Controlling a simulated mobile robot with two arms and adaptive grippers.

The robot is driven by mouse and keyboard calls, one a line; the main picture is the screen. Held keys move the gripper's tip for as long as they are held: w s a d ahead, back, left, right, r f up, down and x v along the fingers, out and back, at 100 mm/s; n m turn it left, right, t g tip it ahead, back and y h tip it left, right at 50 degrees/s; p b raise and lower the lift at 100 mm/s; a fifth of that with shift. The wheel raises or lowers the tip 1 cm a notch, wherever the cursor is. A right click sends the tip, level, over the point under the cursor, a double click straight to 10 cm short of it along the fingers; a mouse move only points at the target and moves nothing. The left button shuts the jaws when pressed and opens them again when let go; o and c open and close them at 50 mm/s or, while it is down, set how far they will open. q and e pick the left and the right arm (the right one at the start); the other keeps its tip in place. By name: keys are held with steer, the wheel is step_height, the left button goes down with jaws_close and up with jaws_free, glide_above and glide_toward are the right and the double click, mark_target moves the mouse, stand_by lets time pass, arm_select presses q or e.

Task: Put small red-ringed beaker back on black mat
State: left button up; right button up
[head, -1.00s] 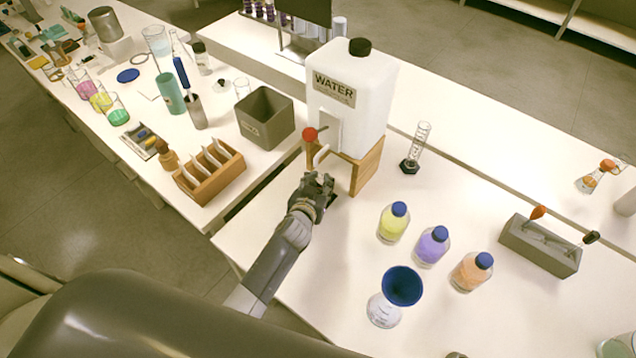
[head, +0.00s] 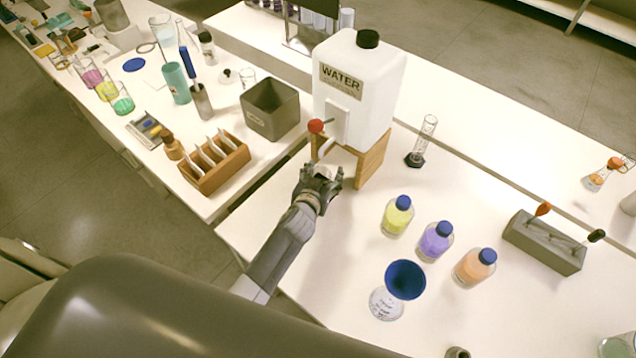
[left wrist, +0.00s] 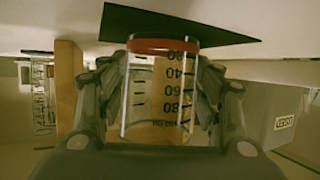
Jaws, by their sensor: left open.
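The small clear beaker (left wrist: 158,95) with a red ring (left wrist: 163,46) fills the middle of the left wrist view, which is upside down. Its ringed end meets or overlaps the black mat (left wrist: 180,25) there; I cannot tell exact contact. My left gripper (head: 322,180) is open in front of the water tank's tap, its fingers on both sides of the beaker; the wrist view shows the fingers (left wrist: 160,100) too. In the head view the hand mostly hides the beaker and mat. My right gripper is out of view.
The white water tank (head: 358,85) stands on a wooden stand (head: 372,160) just behind the hand, its red tap (head: 316,126) close above. A graduated cylinder (head: 423,140), several capped bottles (head: 397,215) and a blue funnel (head: 405,280) stand to the right. A grey bin (head: 270,108) is at left.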

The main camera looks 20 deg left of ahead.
arm_select(q)
steer(key=v, duration=1.1)
steer(key=shift+s+d+r, duration=0.1)
steer(key=shift+s+r, duration=0.15)
steer(key=shift+s, duration=0.25)
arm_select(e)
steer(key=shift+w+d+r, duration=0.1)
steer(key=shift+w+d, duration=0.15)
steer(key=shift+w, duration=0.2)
arm_select(q)
steer(key=shift+f, duration=0.1)
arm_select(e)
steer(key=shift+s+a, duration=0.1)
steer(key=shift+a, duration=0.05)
